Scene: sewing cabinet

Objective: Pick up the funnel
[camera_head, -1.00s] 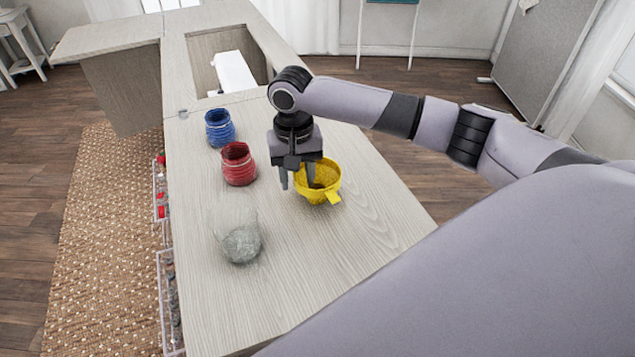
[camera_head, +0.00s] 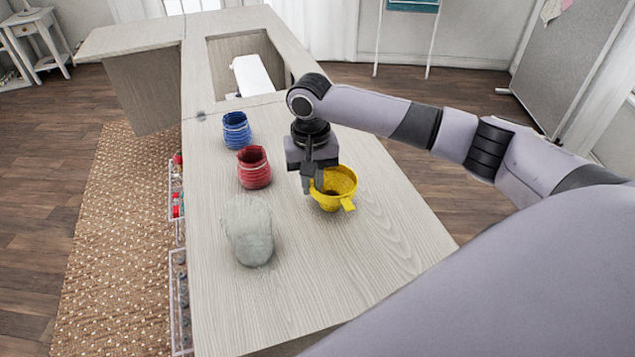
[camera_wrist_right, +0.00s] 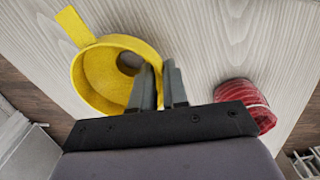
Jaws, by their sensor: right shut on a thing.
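The yellow funnel (camera_head: 333,190) is on or just above the light wood cabinet top, with its wide mouth up and its tab toward the front. My right gripper (camera_head: 314,185) points down at the funnel's left rim. It is shut on the funnel wall, one finger inside the mouth and one outside. In the right wrist view the funnel (camera_wrist_right: 112,75) shows its round hole, and the fingers (camera_wrist_right: 160,88) pinch its rim. Whether the funnel touches the top cannot be told. My left gripper is not in view.
A red jar (camera_head: 254,168) stands left of the gripper, and a blue jar (camera_head: 237,130) stands behind it. A clear glass jar (camera_head: 249,232) is at the front left. The cabinet top (camera_head: 370,250) is clear right of the funnel. A white machine (camera_head: 250,77) sits in the opening behind.

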